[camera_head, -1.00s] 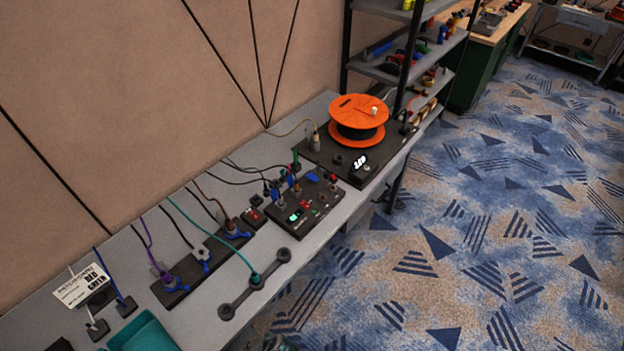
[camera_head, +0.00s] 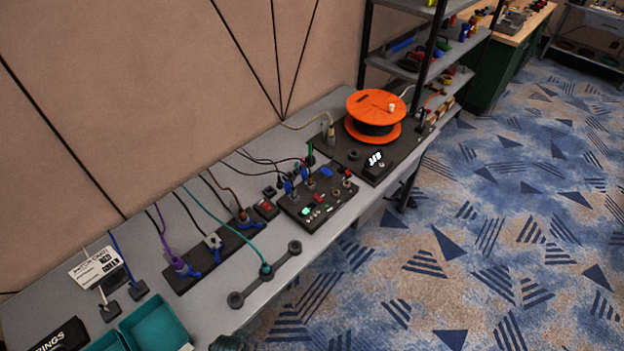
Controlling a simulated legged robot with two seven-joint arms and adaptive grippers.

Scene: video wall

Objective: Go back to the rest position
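Neither of my grippers can be made out in the head view. A small dark shape shows at the bottom edge, too cut off to identify. The grey workbench (camera_head: 215,305) runs along the wall from lower left to upper middle. On it are a black control box (camera_head: 318,198) with plugs and lit buttons, and an orange cable reel (camera_head: 375,103) on a black base. A black strip (camera_head: 212,257) holds plugs with purple, black and brown cables. A teal cable ends in a dark bar (camera_head: 267,272) near the front edge.
Teal bins (camera_head: 155,322) and a printed card (camera_head: 97,267) sit at the bench's left end. A shelf rack (camera_head: 425,65) with tools stands past the reel. A green-sided bench (camera_head: 495,75) is farther back. Blue patterned carpet (camera_head: 470,230) lies clear on the right.

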